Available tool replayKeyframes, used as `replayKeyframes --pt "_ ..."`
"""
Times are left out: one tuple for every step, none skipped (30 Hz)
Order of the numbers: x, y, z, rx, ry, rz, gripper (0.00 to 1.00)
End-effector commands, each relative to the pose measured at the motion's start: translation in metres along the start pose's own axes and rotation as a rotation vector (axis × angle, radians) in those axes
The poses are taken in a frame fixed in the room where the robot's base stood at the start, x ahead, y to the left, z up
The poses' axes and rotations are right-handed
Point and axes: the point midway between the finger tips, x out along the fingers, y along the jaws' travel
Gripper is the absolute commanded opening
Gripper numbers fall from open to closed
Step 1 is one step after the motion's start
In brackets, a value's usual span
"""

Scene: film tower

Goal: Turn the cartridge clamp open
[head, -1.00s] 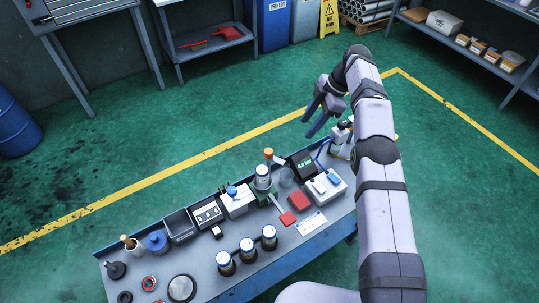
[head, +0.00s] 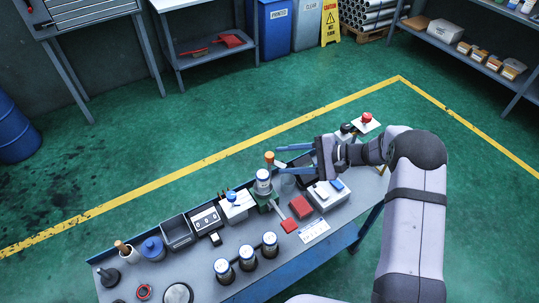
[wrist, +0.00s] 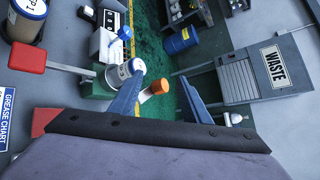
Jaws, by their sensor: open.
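The clamp lever, a flat bar with a red end (head: 289,225), sticks out toward the front of the bench from a dark green stand (head: 262,199). In the wrist view its red handle (wrist: 27,60) is at the upper left. A white cartridge (head: 263,183) stands upright in that stand; in the wrist view the cartridge (wrist: 116,76) is partly hidden by my left finger. My gripper (head: 281,160) is open and empty above the bench, just right of the cartridge top. In the wrist view an orange-capped item (wrist: 160,88) appears between my fingers (wrist: 160,74), apart from the lever.
Several labelled cartridges (head: 246,253) stand at the bench front. A red block (head: 301,207) and a white box (head: 328,192) are right of the lever. A white device with a blue knob (head: 237,205) is on the left. A red button (head: 366,118) sits at the far end.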

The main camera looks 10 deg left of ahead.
Motion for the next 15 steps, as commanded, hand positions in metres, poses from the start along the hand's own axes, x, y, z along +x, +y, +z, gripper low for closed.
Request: replayKeyframes --pt "0.001 -0.002 -0.004 0.125 0.017 -0.019 0.43" --pt "0.001 -0.003 -0.006 0.202 0.026 -0.031 0.43" --pt "0.001 -0.007 -0.01 0.296 0.037 -0.048 0.43" --pt "0.0 -0.009 -0.013 0.364 0.045 -0.057 0.43" --pt "0.0 -0.01 -0.015 0.429 0.05 -0.066 0.43" --pt "0.0 -0.011 -0.017 0.511 0.055 -0.076 0.43" --pt "0.0 -0.011 -0.019 0.568 0.059 -0.079 0.43" --pt "0.0 -0.011 -0.02 0.62 0.062 -0.081 0.43" --pt "0.0 -0.011 -0.021 0.684 0.065 -0.083 0.43" --pt "0.0 -0.01 -0.022 0.726 0.066 -0.085 0.43" --pt "0.0 -0.01 -0.022 0.764 0.067 -0.086 0.43" --pt "0.0 -0.01 -0.023 0.81 0.066 -0.088 0.43" --pt "0.0 -0.01 -0.023 0.839 0.066 -0.089 0.43" --pt "0.0 -0.01 -0.023 0.864 0.065 -0.09 0.43" --pt "0.0 -0.01 -0.023 0.891 0.063 -0.09 0.43"
